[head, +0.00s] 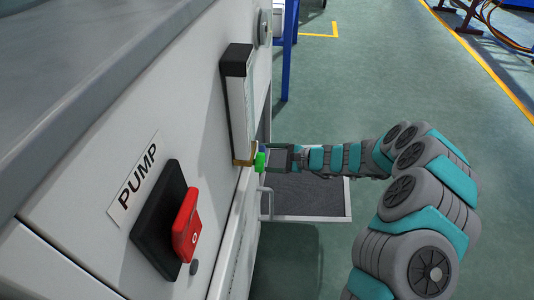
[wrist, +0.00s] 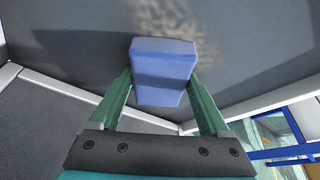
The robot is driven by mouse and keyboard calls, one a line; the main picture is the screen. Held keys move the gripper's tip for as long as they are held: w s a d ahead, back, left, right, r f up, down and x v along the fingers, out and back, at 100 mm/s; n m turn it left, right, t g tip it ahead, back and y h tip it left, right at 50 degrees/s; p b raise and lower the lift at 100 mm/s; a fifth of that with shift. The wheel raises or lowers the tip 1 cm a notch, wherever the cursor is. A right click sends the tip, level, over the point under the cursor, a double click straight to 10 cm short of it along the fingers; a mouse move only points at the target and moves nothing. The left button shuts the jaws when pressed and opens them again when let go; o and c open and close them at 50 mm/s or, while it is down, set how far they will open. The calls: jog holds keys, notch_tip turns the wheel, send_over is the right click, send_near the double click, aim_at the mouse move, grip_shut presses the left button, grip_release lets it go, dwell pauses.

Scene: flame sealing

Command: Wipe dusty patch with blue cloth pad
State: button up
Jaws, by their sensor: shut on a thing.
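In the wrist view, the blue cloth pad (wrist: 163,72) is a block clamped between the two green fingers of my gripper (wrist: 163,92). The dusty patch (wrist: 170,18) is a pale, speckled tan smear on a dark grey surface, at the top of the wrist view. The pad lies just in front of the patch and covers its lower part from view. I cannot tell whether the pad touches the surface. In the head view, my gripper (head: 262,160) is at the cabinet's side; the pad and the patch cannot be made out there.
The white cabinet (head: 215,110) carries a PUMP label (head: 133,180), a red switch (head: 186,225) and a black-and-white box (head: 237,95) close to my gripper. An open drawer or tray (head: 348,200) sticks out below my arm. A blue post (head: 289,50) stands behind; the floor at right is open.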

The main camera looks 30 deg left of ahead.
aim_at(259, 139)
jog(key=shift+s+d+r+p, duration=0.7)
jog(key=shift+s+d+r, duration=0.8)
jog(key=shift+s, duration=2.5)
jog(key=shift+w+a, duration=0.6)
jog(key=shift+w, duration=0.95)
jog(key=shift+w+a, duration=0.6)
jog(key=shift+w, duration=1)
jog(key=shift+w+a, duration=0.6)
jog(key=shift+w, duration=0.95)
jog(key=shift+w+a+b, duration=0.1)
jog(key=shift+w+a, duration=0.25)
jog(key=shift+w, duration=0.75)
jog(key=shift+w+a+b, duration=0.15)
jog(key=shift+w+a, duration=0.15)
jog(key=shift+w, duration=0.8)
jog(key=shift+w+a+b, duration=0.1)
jog(key=shift+w+a, duration=0.25)
jog(key=shift+w, duration=0.75)
jog(key=shift+r, duration=0.1)
jog(key=shift+s, duration=0.15)
jog(key=shift+s+d+b, duration=0.2)
jog(key=shift+s+d, duration=0.05)
jog(key=shift+s, duration=0.5)
jog(key=shift+s+d+b, duration=0.15)
jog(key=shift+s+d, duration=0.05)
jog(key=shift+s, duration=0.5)
jog(key=s+d, duration=0.4)
jog(key=s, duration=0.9)
